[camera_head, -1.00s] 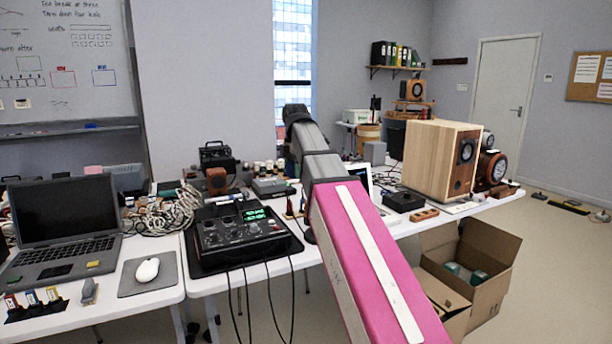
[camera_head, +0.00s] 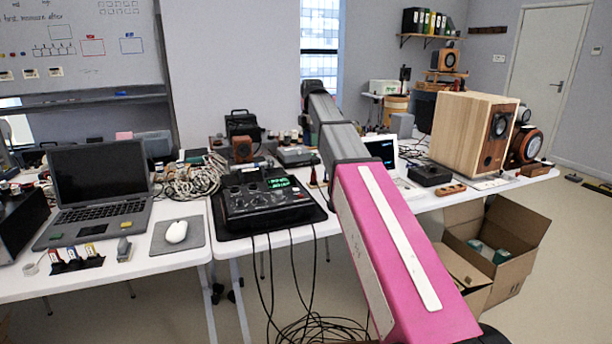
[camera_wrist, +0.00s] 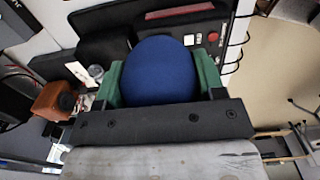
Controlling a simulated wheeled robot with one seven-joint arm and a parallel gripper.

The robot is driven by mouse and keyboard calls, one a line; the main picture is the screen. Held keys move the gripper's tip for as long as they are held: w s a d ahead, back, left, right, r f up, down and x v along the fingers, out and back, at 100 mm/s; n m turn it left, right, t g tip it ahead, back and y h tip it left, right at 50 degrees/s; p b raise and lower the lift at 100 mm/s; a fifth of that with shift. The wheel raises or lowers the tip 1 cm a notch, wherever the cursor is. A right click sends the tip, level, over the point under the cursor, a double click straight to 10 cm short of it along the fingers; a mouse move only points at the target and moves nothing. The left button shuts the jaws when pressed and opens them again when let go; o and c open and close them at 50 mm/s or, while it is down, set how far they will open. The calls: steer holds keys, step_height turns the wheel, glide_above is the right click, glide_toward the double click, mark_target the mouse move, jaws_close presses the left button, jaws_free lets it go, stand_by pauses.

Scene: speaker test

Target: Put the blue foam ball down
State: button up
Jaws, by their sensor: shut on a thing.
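The blue foam ball (camera_wrist: 160,70) sits between the green fingers of my gripper (camera_wrist: 162,78) in the wrist view. The fingers are shut on it, one on each side. In the head view my pink and grey arm reaches away over the table, and I cannot make out the ball or the fingers there. In the wrist view, the ball is in front of a black device with a red strip and lit button. I cannot tell how high the ball is above what lies behind it.
A black mixer-like device (camera_head: 268,201), a laptop (camera_head: 99,188) and a mouse (camera_head: 176,232) are on the white tables. A cable heap (camera_head: 193,180), a wooden speaker (camera_head: 466,133) and small items crowd the tops. An open cardboard box (camera_head: 508,278) stands on the floor at right.

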glide_above(305, 178)
step_height(305, 178, down, 12)
steer(key=f, duration=1.1)
steer(key=shift+w, duration=0.25)
steer(key=shift+f, duration=0.1)
steer(key=o, duration=0.9)
step_height(305, 178, up, 12)
steer(key=shift+r, duration=0.2)
